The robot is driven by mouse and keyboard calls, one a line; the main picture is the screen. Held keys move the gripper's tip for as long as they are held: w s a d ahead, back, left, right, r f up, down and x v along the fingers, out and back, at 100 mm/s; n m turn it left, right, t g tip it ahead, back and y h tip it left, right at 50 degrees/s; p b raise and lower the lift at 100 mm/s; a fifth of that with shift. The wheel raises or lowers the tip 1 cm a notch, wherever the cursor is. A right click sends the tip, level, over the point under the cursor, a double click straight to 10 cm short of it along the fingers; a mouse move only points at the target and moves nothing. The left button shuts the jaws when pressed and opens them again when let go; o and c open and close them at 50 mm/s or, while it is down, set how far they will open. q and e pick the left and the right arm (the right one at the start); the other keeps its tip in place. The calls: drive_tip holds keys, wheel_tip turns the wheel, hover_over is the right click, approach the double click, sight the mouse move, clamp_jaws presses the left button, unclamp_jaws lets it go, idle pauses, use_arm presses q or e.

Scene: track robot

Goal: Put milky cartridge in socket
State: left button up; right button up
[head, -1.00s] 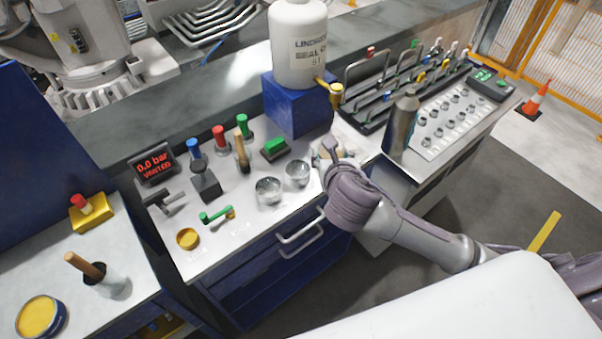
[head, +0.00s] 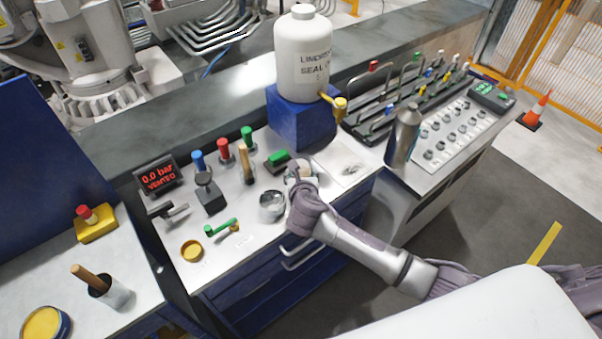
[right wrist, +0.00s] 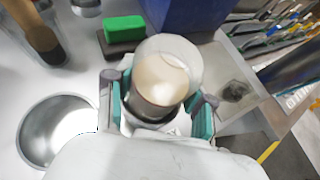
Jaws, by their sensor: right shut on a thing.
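The milky cartridge (right wrist: 165,78), a short clear cylinder with cream-coloured contents, is between the teal finger pads of my right gripper (right wrist: 160,112) in the right wrist view. My right gripper is shut on it. In the head view, my right gripper (head: 302,180) is over the bench beside the round metal cup (head: 271,206), which also shows in the right wrist view (right wrist: 55,130). A second cup is mostly hidden by the gripper and cartridge. I cannot tell whether the cartridge is above it or inside it. My left gripper is not in view.
A green-topped block (head: 277,160) is close behind the gripper. The blue stand (head: 302,118) with the white bottle (head: 303,60) rises behind. A wooden-handled tool (head: 246,163) and a steel flask (head: 403,138) stand on either side. A pale plate (head: 345,163) lies to the right.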

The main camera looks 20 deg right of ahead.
drive_tip(key=shift+f, duration=0.2)
drive_tip(key=o, duration=1.3)
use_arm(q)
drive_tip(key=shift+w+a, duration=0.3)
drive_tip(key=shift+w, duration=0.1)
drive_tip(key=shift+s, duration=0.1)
use_arm(e)
drive_tip(key=shift+r, duration=0.15)
drive_tip(key=shift+s+r, duration=0.15)
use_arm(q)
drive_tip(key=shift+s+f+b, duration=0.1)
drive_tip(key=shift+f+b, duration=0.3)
use_arm(e)
drive_tip(key=v, duration=1.1)
drive_tip(key=shift+s+r, duration=0.15)
drive_tip(key=shift+s, duration=0.2)
